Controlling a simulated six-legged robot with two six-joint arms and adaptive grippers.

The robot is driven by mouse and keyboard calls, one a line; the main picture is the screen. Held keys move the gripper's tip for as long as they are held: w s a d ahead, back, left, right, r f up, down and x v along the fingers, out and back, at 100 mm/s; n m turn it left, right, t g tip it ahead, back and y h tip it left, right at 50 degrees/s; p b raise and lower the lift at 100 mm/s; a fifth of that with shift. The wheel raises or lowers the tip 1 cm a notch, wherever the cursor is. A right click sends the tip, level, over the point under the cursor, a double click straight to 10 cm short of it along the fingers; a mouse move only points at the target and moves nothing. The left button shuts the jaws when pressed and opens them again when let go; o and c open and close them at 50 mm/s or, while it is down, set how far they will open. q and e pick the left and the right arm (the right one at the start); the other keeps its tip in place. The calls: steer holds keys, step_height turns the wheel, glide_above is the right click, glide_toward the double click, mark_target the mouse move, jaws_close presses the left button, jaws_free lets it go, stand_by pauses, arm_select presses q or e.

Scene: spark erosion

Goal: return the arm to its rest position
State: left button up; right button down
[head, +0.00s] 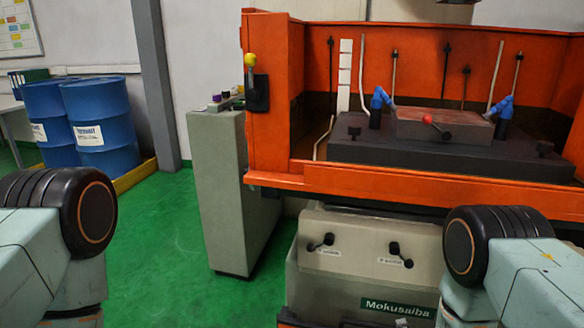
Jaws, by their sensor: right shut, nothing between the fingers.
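My two pale green arms show at the lower corners, each with a black ribbed round joint. My left arm (35,240) comes in from the left edge. My right arm (525,270) is at the lower right, in front of the orange machine (400,182). Both arms are bent near my body, and their lower parts run out of the bottom of the picture. I see no fingers of either gripper, and no held object shows.
The orange tank holds a dark table (440,155) with a grey block (440,124) and blue nozzles (376,112). A grey-green cabinet (222,190) stands left of it. Blue drums (100,125) stand in a yellow tray farther left. Green floor (160,235) is clear between.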

steer(key=s+a+f+m+g+y, duration=0.1)
steer(key=s+f+m+g, duration=0.3)
steer(key=s+m, duration=0.25)
steer(key=s+a+f+m+g, duration=0.1)
steer(key=s+f+m+g, duration=0.4)
steer(key=s, duration=0.3)
steer(key=s+a+r+m+g, duration=0.1)
steer(key=s+m, duration=0.3)
steer(key=s, duration=0.5)
steer(key=s+a+r+m+g, duration=0.1)
steer(key=s+r+m+g, duration=0.2)
steer(key=s, duration=0.7)
steer(key=shift+m+g+y, duration=0.3)
steer(key=shift+m+g, duration=0.5)
steer(key=shift+m, duration=0.05)
